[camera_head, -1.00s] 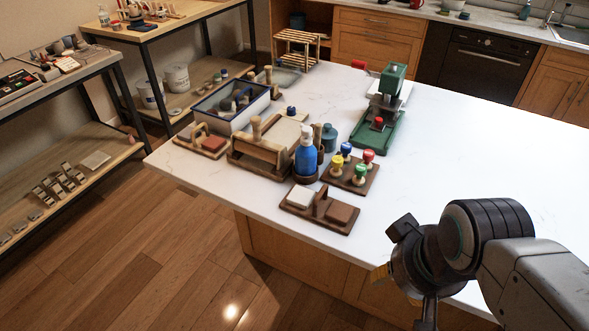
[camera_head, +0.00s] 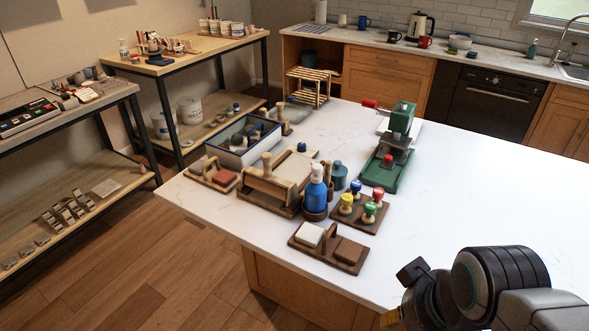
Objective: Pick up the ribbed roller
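I cannot pick out a ribbed roller for certain at this size. A red-handled tool (camera_head: 370,104) lies at the back of the white counter, beside the green press, and its far end is unclear. My gripper (camera_head: 398,306) is at the bottom right, beyond the front edge of the counter, and is partly cut off by the frame. Its fingers do not show clearly, and I see nothing held in it. It is well apart from the things on the counter.
The white counter (camera_head: 470,190) is bare on its right. A green press (camera_head: 385,165), a blue bottle (camera_head: 316,190), a stamp tray (camera_head: 345,222), a wooden block tray (camera_head: 350,268) and a blue-rimmed bin (camera_head: 235,160) crowd its left. Shelves (camera_head: 110,158) stand at far left.

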